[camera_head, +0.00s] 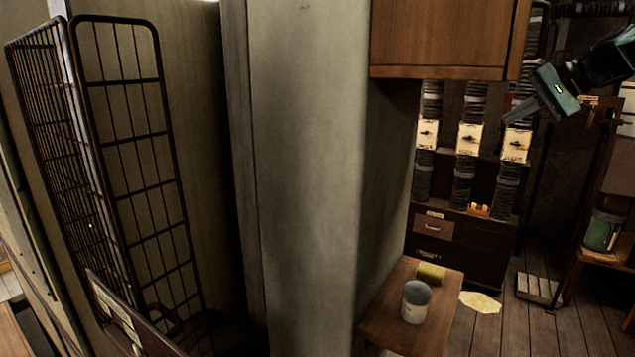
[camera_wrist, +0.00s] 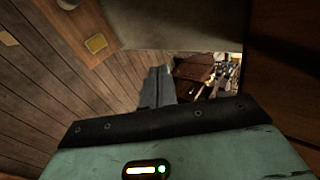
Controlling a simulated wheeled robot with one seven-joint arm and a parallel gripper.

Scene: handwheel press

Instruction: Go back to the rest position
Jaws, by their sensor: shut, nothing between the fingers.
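My gripper (camera_head: 523,110) is in the upper right of the head view, raised in the air in front of the dark shelving. Its fingers are together and point down and to the left, with nothing between them. In the wrist view the shut fingers (camera_wrist: 157,88) show at the centre, above the green gripper body. They touch nothing that I can see. No handwheel or press can be made out in either view.
A pale pillar (camera_head: 305,180) fills the middle of the head view. A wire rack (camera_head: 147,138) stands at left. A wooden cabinet (camera_head: 440,38) hangs near my gripper. A small table (camera_head: 385,322) holds a tin (camera_head: 416,303). Plank floor (camera_wrist: 40,75) shows below my gripper.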

